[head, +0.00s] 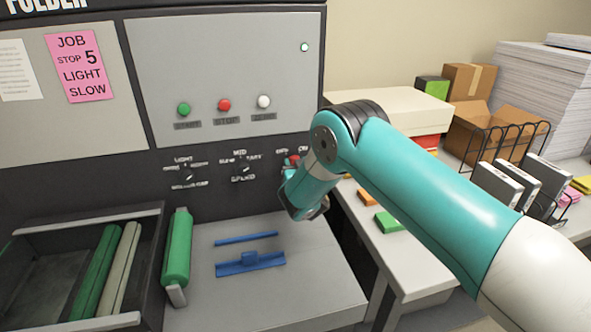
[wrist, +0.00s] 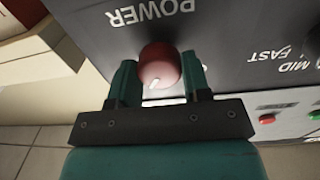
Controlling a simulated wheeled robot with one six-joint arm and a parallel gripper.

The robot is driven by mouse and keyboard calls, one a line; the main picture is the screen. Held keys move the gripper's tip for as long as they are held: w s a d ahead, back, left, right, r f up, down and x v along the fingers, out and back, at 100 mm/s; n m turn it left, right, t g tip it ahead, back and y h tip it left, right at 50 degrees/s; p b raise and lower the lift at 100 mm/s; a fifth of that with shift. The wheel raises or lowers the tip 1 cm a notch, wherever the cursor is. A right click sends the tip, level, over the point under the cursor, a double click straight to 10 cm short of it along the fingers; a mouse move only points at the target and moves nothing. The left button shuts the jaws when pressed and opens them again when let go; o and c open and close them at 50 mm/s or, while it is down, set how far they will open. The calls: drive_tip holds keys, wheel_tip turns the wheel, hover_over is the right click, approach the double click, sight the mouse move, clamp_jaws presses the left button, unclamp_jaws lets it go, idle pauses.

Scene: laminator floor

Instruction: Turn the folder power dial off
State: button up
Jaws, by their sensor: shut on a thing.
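The red power dial (wrist: 158,62) sits on the dark panel of the folder, between my teal fingers in the wrist view. Its white mark points away from the upside-down POWER label (wrist: 153,15), slightly to the left in that view. My gripper (wrist: 160,74) is shut on the dial, one finger on each side. In the head view a small red part of the dial (head: 292,160) shows at the right end of the panel's dial row. My arm hides most of it there, and the position labels above it are partly covered.
The speed dial (head: 243,169) and another dial (head: 187,176) are to the left on the same panel. Green, red and white buttons (head: 224,105) are above. Below are a green roller (head: 177,250) and blue guides (head: 249,263). A cluttered table (head: 420,262) stands right.

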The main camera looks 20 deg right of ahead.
drive_tip(key=shift+f+n+y+b, duration=0.1)
drive_tip(key=shift+n+y+b, duration=0.2)
drive_tip(key=shift+n+b, duration=5.65)
drive_tip(key=n+p, duration=0.5)
drive_tip(key=o, duration=0.9)
drive_tip(key=shift+s, duration=0.1)
